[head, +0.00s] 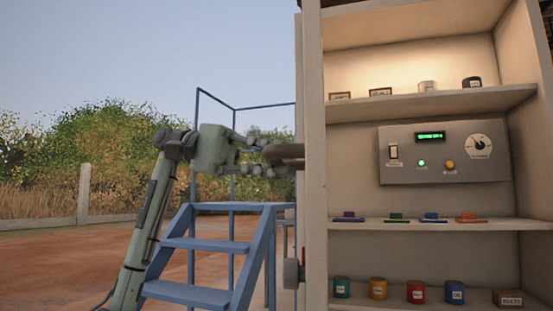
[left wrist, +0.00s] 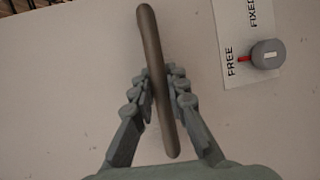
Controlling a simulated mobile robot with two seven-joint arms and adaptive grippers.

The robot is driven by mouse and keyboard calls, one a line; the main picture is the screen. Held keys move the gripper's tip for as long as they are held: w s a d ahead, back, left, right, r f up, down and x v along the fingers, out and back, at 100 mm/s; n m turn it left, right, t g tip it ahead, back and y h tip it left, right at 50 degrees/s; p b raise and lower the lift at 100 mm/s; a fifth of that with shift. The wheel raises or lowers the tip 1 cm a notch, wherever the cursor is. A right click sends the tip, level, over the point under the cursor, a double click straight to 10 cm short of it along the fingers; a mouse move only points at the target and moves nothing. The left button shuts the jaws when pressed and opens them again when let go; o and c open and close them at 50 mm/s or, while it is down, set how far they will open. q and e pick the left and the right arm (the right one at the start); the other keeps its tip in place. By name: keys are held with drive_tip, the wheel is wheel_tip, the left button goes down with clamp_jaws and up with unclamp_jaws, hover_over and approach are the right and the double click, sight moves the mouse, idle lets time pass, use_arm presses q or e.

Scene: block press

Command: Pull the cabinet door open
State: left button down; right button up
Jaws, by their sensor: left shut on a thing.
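The cabinet door (head: 314,190) stands open at the cabinet's left side and shows almost edge-on in the head view. Its brown bar handle (head: 283,153) sticks out to the left. My left gripper (head: 268,156) is shut on this handle, one finger above and one below. In the left wrist view the handle (left wrist: 151,45) runs lengthwise between the fingers (left wrist: 158,82), in front of the pale door panel (left wrist: 60,75). A grey knob (left wrist: 268,54) on the panel has a red pointer toward the word FREE. My right gripper is not in view.
The open cabinet shelves (head: 420,103) hold small cans, coloured blocks and a grey control panel (head: 445,153) with a green display. Blue metal steps (head: 205,245) with rails stand left of the door, behind my left arm. Open reddish ground (head: 60,265) lies at the left.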

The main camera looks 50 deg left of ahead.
use_arm(q)
drive_tip(key=shift+w+a+r, duration=0.1)
drive_tip(key=shift+r, duration=0.05)
drive_tip(key=c, duration=1.5)
unclamp_jaws()
drive_tip(key=v, duration=1.2)
